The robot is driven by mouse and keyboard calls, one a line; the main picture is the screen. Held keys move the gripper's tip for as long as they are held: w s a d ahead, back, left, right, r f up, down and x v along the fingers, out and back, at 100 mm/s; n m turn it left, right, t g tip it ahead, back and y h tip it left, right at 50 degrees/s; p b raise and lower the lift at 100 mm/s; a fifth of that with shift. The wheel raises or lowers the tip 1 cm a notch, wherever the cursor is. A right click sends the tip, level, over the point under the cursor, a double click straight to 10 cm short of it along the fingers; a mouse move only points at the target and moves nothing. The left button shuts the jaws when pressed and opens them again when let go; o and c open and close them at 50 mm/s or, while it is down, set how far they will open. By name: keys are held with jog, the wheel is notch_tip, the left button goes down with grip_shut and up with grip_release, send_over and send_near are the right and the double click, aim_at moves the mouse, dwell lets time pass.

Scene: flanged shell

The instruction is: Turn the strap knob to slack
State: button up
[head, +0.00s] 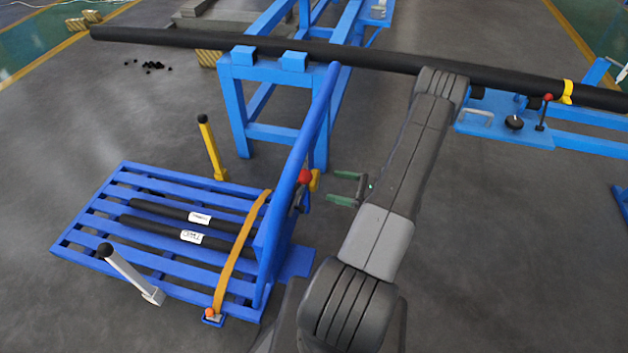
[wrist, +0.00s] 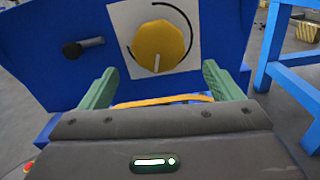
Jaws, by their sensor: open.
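The yellow strap knob (wrist: 160,46) sits on a white plate on a blue panel in the wrist view. A thin white mark on it points down, and a black arc curves around its top and right. In the head view the knob (head: 315,180) shows edge-on at the blue rack's right side. My gripper (head: 332,186) is open just right of it, apart from it. In the wrist view the green fingers of my gripper (wrist: 161,66) stand wide, below and to either side of the knob. An orange strap (head: 240,252) crosses the rack over black rods (head: 170,232).
A black peg (wrist: 84,48) sticks out left of the knob. A red ball (head: 305,176) is close by the knob. A long black pipe (head: 200,40) lies across blue stands (head: 238,105) behind. A yellow post (head: 212,148) and a white lever (head: 130,273) flank the rack.

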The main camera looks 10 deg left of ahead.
aim_at(318, 183)
jog(key=a, duration=0.8)
jog(key=shift+a, duration=0.1)
jog(key=shift+c, duration=0.3)
jog(key=shift+w, duration=0.1)
jog(key=c, duration=0.9)
